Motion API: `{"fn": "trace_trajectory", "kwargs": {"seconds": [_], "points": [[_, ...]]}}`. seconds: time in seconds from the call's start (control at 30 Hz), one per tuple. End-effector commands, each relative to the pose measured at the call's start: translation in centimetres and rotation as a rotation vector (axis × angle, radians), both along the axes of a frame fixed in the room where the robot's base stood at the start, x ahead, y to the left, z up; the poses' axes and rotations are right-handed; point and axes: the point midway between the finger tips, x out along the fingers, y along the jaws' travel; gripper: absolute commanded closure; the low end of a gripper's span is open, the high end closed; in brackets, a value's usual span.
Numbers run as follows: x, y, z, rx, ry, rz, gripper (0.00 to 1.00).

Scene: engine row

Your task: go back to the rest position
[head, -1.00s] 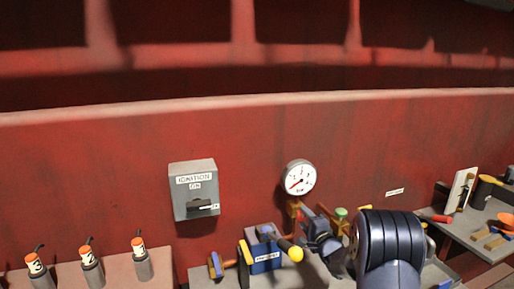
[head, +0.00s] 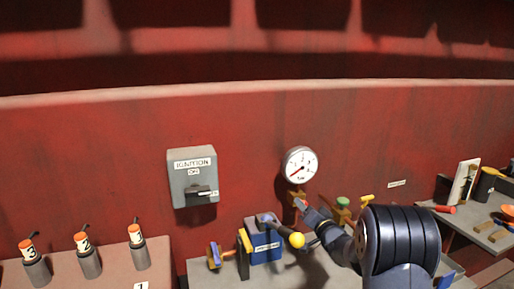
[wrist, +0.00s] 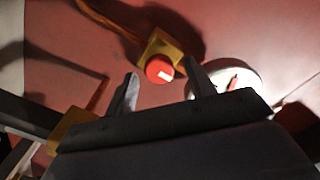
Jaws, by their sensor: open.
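My gripper (head: 309,213) is in front of the red wall, just below the round white gauge (head: 300,165). In the wrist view its two fingers (wrist: 163,88) stand apart with nothing held between them. Beyond the fingertips is a red knob (wrist: 159,69) with a white mark on a yellow, brass-like fitting (wrist: 166,46). The gauge also shows in the wrist view (wrist: 243,79), partly hidden behind the right finger. I cannot tell the exact gap between the fingers and the knob. My arm hides part of the bench in the head view.
A blue box (head: 264,242) with a yellow-ended lever (head: 297,240) stands below left of my gripper. A grey ignition box (head: 193,178) hangs on the wall. Several numbered cylinders (head: 88,260) stand at left. A shelf (head: 470,221) with tools is at right.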

Motion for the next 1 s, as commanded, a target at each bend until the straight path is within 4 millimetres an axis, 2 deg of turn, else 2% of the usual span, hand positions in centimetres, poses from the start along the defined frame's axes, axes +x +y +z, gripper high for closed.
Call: {"fn": "trace_trajectory", "kwargs": {"seconds": [0.6,0.8,1.0], "points": [[-0.06,0.19,-0.27,-0.532,-0.174,0.0,0.48],[-0.08,0.21,-0.07,-0.635,-0.206,0.0,0.48],[-0.07,0.22,0.06,-0.665,-0.216,0.0,0.48]]}}
